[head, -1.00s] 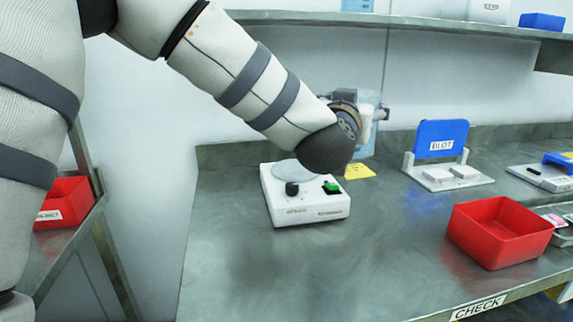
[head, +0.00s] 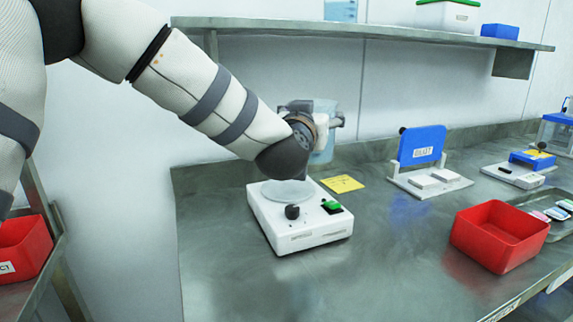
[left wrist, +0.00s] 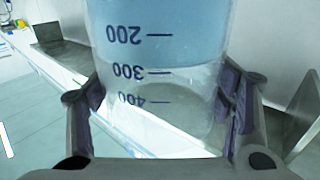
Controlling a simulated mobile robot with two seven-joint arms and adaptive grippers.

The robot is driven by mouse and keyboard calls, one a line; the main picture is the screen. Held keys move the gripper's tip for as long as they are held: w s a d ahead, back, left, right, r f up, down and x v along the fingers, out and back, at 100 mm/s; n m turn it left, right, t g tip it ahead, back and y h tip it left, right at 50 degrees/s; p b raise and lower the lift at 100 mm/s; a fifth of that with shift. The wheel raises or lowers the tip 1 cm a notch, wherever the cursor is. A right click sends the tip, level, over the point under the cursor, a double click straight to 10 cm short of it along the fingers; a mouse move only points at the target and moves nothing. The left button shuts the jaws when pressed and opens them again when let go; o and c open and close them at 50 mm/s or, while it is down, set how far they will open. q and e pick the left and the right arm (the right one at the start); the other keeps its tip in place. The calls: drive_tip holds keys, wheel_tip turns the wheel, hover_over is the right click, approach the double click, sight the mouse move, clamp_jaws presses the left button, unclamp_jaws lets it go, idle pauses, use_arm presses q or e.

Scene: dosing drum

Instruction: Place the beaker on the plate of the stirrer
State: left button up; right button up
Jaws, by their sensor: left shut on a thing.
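The beaker (head: 325,150) is clear with light blue liquid and is held above the bench, behind my left wrist, which partly hides it. In the left wrist view the beaker (left wrist: 160,85) shows upside-down marks 200, 300 and 400. My left gripper (left wrist: 165,108) is shut on it, with a finger on each side; in the head view the gripper (head: 322,120) is mostly hidden by my wrist. The stirrer (head: 303,238) is a white box with a dark knob and a green switch. Its round pale plate (head: 287,193) is empty. My right gripper is not in view.
A yellow note (head: 342,184) lies behind the stirrer. A blue BLOT stand (head: 422,145) and a red bin (head: 500,236) are to the right. Another red bin (head: 24,246) is at the far left. A shelf (head: 370,32) runs above. The bench front is clear.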

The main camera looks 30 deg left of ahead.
use_arm(q)
drive_tip(key=a, duration=0.1)
drive_tip(key=w+a+f, duration=0.1)
drive_tip(key=w+a, duration=0.1)
drive_tip(key=shift+w+a+f, duration=0.1)
drive_tip(key=shift+a+f, duration=0.15)
drive_tip(key=shift+f, duration=0.05)
drive_tip(key=w+a+f, duration=0.1)
drive_tip(key=f, duration=0.2)
drive_tip(key=w+a+f+b, duration=0.1)
drive_tip(key=a+f, duration=0.1)
drive_tip(key=f, duration=0.1)
drive_tip(key=w+a+f+b, duration=0.1)
drive_tip(key=f, duration=0.2)
drive_tip(key=shift+a+f, duration=0.25)
drive_tip(key=shift+a, duration=0.1)
drive_tip(key=shift+r, duration=0.2)
drive_tip(key=shift+f, duration=0.15)
drive_tip(key=o, duration=1.9)
drive_tip(key=shift+f, duration=0.1)
drive_tip(key=shift+c, duration=0.2)
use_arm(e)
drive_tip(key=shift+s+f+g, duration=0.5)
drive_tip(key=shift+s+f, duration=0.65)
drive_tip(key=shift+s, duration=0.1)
